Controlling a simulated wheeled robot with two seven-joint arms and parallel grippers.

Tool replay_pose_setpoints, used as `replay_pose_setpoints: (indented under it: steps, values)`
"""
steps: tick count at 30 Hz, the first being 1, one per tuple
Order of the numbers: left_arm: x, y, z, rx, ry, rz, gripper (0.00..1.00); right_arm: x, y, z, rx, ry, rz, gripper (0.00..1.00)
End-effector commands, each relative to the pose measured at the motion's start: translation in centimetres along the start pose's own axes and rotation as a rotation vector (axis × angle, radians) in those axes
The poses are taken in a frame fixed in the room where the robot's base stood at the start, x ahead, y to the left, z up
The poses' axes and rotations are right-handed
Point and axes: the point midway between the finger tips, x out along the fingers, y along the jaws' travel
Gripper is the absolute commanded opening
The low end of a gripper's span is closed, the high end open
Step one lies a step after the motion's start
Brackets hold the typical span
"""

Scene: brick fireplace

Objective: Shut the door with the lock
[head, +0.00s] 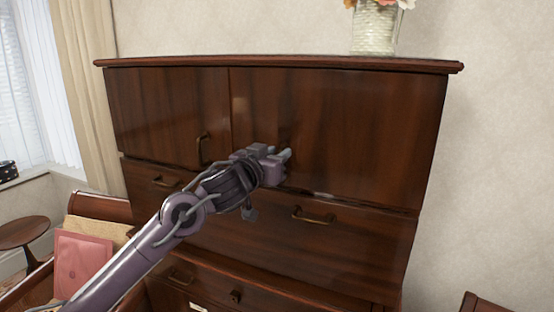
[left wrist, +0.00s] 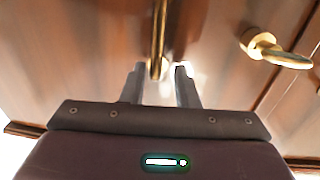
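The dark wood cabinet has two upper doors, a left door (head: 165,105) and a right door (head: 350,120). Both look about flush with the front; I cannot tell whether the right one is fully shut. The left door has an upright brass handle (head: 204,149). No lock can be made out clearly on either door. My left gripper (head: 287,155) is at the lower left part of the right door and hides part of it. In the left wrist view its fingers are apart, with a brass handle (left wrist: 158,40) showing between and beyond them; contact is unclear. My right gripper is out of view.
Drawers with brass handles (head: 313,215) lie below the doors; a small dark fitting (head: 235,296) sits on a lower front. A flower vase (head: 374,27) stands on top. A chair with a pink cushion (head: 80,262) and a round table (head: 22,232) stand left.

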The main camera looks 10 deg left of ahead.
Motion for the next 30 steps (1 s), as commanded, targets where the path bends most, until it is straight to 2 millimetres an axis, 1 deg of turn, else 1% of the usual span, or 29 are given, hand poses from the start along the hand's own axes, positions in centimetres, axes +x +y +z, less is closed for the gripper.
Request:
replay_pose_setpoints:
  steps: [8, 10, 14, 21, 25, 30]
  values:
    - [0.0, 0.2, 0.6, 0.002, -0.01, 0.004, 0.31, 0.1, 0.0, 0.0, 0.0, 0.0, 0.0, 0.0]
    - [-0.3, 0.2, 0.8, 0.002, -0.011, 0.004, 0.31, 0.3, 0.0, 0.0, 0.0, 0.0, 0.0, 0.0]
    - [-1.9, 0.1, 1.0, 0.003, -0.01, 0.004, 0.31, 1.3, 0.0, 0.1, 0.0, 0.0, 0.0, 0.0]
    - [-6.0, 0.0, 0.8, 0.004, -0.009, 0.002, 0.31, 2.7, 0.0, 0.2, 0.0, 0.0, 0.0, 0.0]
    - [-7.2, 0.0, 0.7, 0.002, -0.009, 0.003, 0.31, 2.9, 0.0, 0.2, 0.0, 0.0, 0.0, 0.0]
    - [-7.7, 0.0, 0.5, 0.001, -0.01, 0.002, 0.31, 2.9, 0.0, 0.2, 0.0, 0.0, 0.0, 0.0]
